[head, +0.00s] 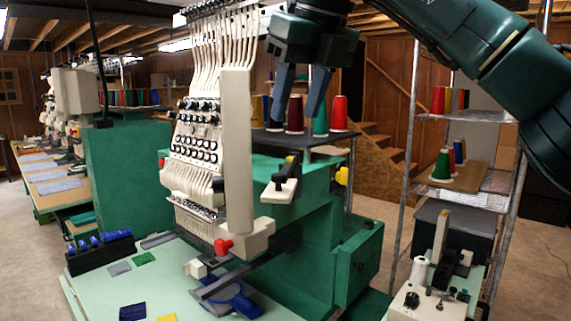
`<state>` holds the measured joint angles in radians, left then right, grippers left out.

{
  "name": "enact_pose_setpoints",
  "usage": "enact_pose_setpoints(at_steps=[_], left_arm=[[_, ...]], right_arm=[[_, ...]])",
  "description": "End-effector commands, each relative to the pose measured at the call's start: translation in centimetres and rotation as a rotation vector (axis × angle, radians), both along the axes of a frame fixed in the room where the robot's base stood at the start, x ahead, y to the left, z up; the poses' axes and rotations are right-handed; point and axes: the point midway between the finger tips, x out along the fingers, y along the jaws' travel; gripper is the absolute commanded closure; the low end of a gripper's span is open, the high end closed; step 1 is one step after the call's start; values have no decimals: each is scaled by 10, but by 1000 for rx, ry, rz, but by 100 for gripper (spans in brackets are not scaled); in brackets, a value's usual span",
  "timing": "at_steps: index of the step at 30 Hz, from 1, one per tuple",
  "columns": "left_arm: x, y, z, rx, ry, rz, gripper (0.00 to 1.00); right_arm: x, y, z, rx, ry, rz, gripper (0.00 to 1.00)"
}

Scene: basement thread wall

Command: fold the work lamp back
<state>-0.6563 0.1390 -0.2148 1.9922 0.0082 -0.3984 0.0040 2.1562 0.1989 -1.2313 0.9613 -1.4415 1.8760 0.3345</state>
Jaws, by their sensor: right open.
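No part in view is clearly recognisable as the work lamp. A long upright beige bar (237,150) stands at the front right of the green embroidery machine (310,225), and I cannot tell whether it is the lamp. My right gripper (296,108) comes down from the top right, open and empty. Its two blue-grey fingers point down to the right of the bar, apart from it, in front of the thread cones in this view. My left gripper is out of view.
Thread cones, including a red one (339,113), stand on a dark shelf behind my right gripper. A metal rack (485,115) and a small sewing machine (428,303) stand at the right. The pale worktable (185,285) holds a dark spool rack (100,252) and fabric swatches.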

Motion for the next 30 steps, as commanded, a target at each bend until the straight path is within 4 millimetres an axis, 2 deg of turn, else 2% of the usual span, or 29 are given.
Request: enact_pose_setpoints(at_steps=[1, 6, 12, 15, 21, 28, 30], left_arm=[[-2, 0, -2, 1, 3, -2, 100], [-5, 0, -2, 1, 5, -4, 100], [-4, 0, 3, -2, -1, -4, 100], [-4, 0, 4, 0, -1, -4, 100], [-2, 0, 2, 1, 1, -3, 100], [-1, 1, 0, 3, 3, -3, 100], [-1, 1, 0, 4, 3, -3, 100]], right_arm=[[4, 1, -12, -3, 4, 0, 57], [16, 9, -46, -1, 5, 1, 57], [27, 17, -79, 0, 5, 2, 57], [32, 19, -90, 2, 3, 0, 57], [35, 22, -101, 2, 3, 0, 57], [35, 22, -101, 2, 3, 0, 57], [35, 22, -101, 2, 3, 0, 61]])
